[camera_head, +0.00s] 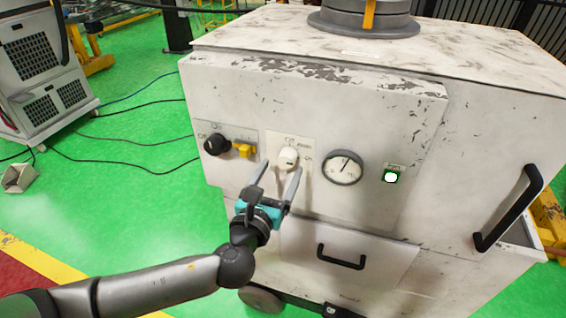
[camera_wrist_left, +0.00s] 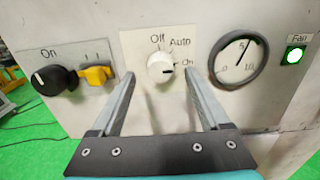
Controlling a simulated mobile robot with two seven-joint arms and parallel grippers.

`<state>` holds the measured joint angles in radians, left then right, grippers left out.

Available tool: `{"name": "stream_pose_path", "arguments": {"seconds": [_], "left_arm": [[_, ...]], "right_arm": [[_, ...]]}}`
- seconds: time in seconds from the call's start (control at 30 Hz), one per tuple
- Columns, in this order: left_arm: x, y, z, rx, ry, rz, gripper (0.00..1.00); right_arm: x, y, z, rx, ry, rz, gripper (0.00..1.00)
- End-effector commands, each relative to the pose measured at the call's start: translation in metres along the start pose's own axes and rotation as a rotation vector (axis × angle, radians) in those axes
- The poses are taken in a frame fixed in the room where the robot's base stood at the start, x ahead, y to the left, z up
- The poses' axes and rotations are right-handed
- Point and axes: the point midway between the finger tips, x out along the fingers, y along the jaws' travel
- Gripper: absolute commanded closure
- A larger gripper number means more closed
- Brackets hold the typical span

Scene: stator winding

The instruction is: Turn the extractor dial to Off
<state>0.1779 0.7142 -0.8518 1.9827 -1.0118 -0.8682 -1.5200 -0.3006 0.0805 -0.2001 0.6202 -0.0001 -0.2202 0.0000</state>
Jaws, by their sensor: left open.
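The extractor dial is a white round knob (camera_head: 288,158) on a pale plate on the machine's front panel. In the left wrist view the knob (camera_wrist_left: 160,68) sits below the labels Off, Auto and On. Its dark mark points right, towards On. My left gripper (camera_head: 279,170) is open in front of the panel, just below the dial. In the left wrist view its two fingers (camera_wrist_left: 158,82) stand either side of the dial, apart from it as far as I can tell. My right gripper is not in view.
Left of the dial are a black knob (camera_head: 215,144) and a yellow switch (camera_head: 244,150). Right of it are a round gauge (camera_head: 343,168) and a lit Fan light (camera_head: 391,176). A drawer handle (camera_head: 341,257) sticks out below. Cables lie on the green floor.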

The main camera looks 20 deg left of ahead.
Motion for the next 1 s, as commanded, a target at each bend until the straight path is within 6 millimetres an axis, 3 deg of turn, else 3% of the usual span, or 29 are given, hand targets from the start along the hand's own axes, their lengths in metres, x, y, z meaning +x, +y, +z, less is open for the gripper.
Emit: {"name": "stream_pose_path", "arguments": {"seconds": [0.2, 0.57, 1.0], "left_arm": [[0.021, -0.001, 0.0, -0.001, 0.0, -0.001, 0.21], [0.025, -0.001, -0.001, -0.001, 0.001, -0.001, 0.21], [0.025, 0.0, -0.001, -0.001, 0.001, -0.001, 0.69]], "right_arm": [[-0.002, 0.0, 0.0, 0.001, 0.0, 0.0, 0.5], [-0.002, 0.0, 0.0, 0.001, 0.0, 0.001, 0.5], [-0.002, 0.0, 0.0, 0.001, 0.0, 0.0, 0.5]]}}
